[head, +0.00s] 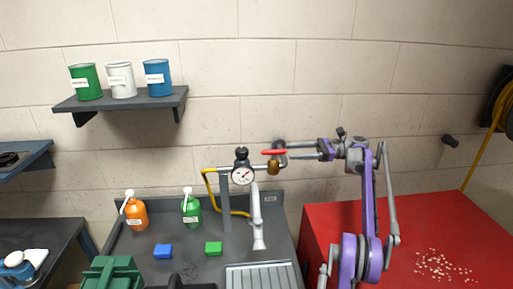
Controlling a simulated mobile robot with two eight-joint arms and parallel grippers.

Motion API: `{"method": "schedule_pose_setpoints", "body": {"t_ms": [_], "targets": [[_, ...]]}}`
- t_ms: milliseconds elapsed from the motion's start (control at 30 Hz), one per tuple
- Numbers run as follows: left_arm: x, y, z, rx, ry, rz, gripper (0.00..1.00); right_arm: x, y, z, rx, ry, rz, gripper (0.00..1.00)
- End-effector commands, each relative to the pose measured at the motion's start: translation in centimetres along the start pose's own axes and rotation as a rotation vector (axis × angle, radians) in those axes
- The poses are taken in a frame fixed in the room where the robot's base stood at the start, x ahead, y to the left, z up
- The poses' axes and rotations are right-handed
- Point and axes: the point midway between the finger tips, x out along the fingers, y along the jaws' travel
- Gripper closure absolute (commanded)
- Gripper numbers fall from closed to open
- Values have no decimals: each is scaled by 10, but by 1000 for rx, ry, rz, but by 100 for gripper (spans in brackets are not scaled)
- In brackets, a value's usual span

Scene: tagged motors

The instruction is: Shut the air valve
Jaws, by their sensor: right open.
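The air valve shows as a brass body (273,167) with a red lever (273,152) on top. It sits on a pipe at the right of a round pressure gauge (243,174). The red lever lies about level, along the pipe's direction in the picture. My right gripper (283,151) is open at the valve, with its fingers reaching left to the lever's right end. I cannot tell whether the fingers touch the lever. My left gripper is not in view.
A grey workbench (137,262) below holds an orange bottle (136,215), a green bottle (191,210), a blue block (163,251) and a green block (214,248). A red cabinet (420,225) stands at the right. A shelf (150,99) with three cans hangs upper left.

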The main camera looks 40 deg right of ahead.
Motion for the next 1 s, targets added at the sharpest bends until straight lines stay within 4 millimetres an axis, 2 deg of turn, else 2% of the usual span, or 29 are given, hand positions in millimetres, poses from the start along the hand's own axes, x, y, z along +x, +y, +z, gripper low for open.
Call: {"method": "schedule_pose_setpoints", "body": {"t_ms": [167,400,600,800,1000], "targets": [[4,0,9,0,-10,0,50,11,1,-3,2,3,0,48],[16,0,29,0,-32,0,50,55,3,-6,3,4,2,48],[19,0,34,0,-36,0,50,89,1,-3,1,3,1,48],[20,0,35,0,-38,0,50,106,0,-2,0,3,-1,48],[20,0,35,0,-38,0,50,108,0,-1,-1,3,-2,48]]}}
